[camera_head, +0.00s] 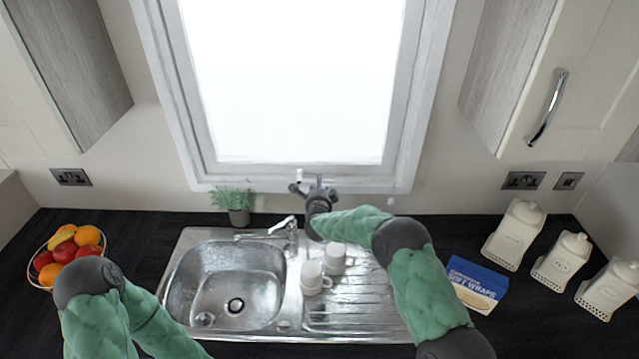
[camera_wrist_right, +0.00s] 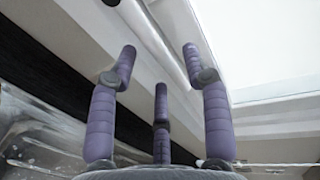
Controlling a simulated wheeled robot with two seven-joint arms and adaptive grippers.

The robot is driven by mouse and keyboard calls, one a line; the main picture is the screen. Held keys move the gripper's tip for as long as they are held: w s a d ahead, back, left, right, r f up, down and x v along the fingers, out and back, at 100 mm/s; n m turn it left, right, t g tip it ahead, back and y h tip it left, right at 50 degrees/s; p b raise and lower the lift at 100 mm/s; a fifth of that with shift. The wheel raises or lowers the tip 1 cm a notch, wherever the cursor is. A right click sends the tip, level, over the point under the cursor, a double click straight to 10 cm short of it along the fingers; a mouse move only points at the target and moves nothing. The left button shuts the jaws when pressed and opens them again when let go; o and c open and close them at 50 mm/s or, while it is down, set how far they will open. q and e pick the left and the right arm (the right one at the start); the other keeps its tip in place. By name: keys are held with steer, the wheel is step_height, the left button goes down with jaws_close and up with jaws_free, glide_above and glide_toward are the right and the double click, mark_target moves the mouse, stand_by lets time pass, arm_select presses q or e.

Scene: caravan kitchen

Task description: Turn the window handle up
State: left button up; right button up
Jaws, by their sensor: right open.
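The window (camera_head: 290,90) is bright, with a pale grey frame. The small white window handle (camera_head: 299,175) shows at the bottom of the frame, partly hidden by my right gripper (camera_head: 313,187). In the right wrist view, a pale rounded bar (camera_wrist_right: 161,42), which looks like the handle, runs between the spread purple fingers of my right gripper (camera_wrist_right: 159,58).
Below the window are the steel sink (camera_head: 228,285), its tap (camera_head: 283,226) and white cups (camera_head: 313,278). A potted plant (camera_head: 238,207) stands left of my right gripper. A blue wraps packet (camera_head: 475,283), white canisters (camera_head: 515,235) and a fruit bowl (camera_head: 48,262) stand farther out.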

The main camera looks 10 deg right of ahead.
steer(key=shift+x, duration=1.6)
jaws_close()
